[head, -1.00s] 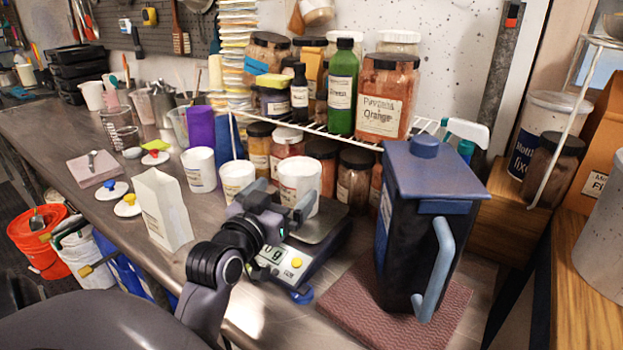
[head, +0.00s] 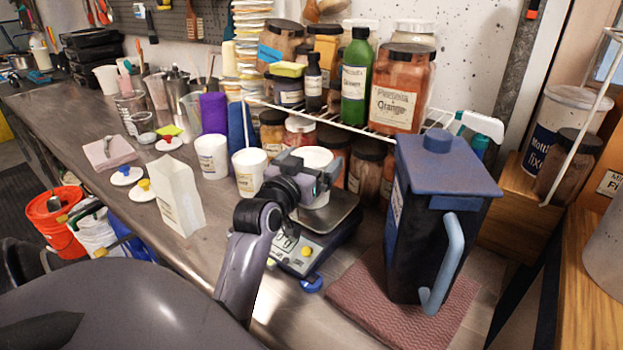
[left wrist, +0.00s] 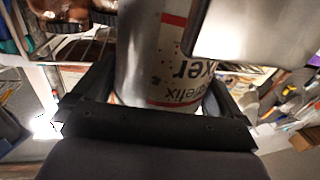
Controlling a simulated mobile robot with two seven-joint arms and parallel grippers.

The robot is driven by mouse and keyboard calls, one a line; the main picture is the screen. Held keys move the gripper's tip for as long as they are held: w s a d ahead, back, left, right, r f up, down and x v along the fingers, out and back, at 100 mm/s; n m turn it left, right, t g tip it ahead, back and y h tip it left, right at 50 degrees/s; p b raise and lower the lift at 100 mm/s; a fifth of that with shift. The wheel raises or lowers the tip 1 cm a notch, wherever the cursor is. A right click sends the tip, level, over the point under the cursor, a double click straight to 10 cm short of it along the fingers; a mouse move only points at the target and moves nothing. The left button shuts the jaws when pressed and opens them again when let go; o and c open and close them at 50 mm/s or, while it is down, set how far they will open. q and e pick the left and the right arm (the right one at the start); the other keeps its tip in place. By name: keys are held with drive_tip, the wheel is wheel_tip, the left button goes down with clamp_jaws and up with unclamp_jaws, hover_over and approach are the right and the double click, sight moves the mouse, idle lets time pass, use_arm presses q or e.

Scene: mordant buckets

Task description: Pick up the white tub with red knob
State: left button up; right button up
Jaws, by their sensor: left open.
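A white tub (head: 314,157) stands on the digital scale (head: 322,225). My left gripper (head: 309,177) is open, with its fingers at either side of this tub. The left wrist view shows the labelled tub (left wrist: 150,50) between the fingers; I cannot tell whether they touch it. Two more white tubs, one (head: 211,157) farther back and one (head: 249,176) nearer, stand left of the scale. A white lid with a red knob (head: 168,143) lies apart on the table behind them. I see no red knob on the tub at my gripper. My right gripper is not in view.
A dark blue lidded container (head: 440,220) with a light blue handle stands right of the scale on a red mat (head: 350,312). Jars crowd the wire shelf (head: 300,115) behind.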

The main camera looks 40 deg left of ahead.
use_arm(q)
drive_tip(key=shift+c, duration=0.3)
drive_tip(key=c, duration=0.8)
drive_tip(key=shift+r, duration=0.15)
drive_tip(key=shift+c, duration=0.2)
wheel_tip(320, 180, up, 20)
drive_tip(key=p, duration=0.1)
drive_tip(key=shift+p, duration=0.4)
